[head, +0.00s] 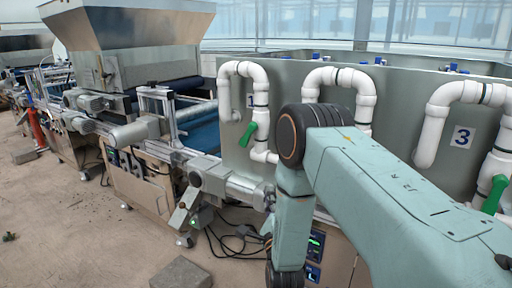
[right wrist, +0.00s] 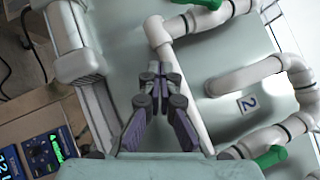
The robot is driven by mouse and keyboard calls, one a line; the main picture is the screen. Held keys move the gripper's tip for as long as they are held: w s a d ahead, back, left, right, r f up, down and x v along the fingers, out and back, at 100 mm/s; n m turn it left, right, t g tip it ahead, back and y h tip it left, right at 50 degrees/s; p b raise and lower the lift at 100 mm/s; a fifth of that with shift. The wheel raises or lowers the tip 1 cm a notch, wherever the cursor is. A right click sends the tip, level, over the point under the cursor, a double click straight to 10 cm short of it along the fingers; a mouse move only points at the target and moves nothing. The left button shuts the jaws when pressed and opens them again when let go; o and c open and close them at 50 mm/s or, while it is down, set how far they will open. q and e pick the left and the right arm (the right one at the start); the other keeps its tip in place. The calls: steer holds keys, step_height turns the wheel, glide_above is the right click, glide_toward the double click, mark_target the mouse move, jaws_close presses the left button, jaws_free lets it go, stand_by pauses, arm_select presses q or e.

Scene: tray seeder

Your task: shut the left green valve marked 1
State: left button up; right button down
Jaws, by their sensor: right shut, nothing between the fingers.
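The green valve marked 1 (head: 248,134) is on the white pipe loop at the left of the grey tank wall in the head view. Its handle slants down and to the left, beside the pipe. A green handle, which looks like the same valve, shows at the top edge of the right wrist view (right wrist: 207,3), partly cut off. My right gripper (right wrist: 157,68) is shut and empty, its tips close to the white pipe below that handle; contact cannot be told. My left gripper is out of view.
The pipe loop with label 2 (right wrist: 248,103) and its green valve (right wrist: 270,155) lie to the right of the gripper. Label 3 (head: 462,137) and another green valve (head: 494,194) are farther right. The seeder machine (head: 130,60) stands left, with a cylinder (head: 225,182) below valve 1.

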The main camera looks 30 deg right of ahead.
mark_target(248, 135)
steer(key=w+r, duration=0.3)
steer(key=w, duration=0.3)
steer(key=w+d+r+t, duration=0.1)
steer(key=w+r, duration=0.3)
steer(key=w, duration=0.2)
steer(key=shift+d, duration=0.25)
steer(key=shift+s+r+m+b, duration=0.1)
steer(key=shift+m+b, duration=0.2)
steer(key=shift+b, duration=0.05)
steer(key=shift+w+a+m+b, duration=0.1)
steer(key=shift+w+m+b, duration=0.2)
steer(key=shift+b, duration=0.4)
steer(key=shift+h, duration=0.4)
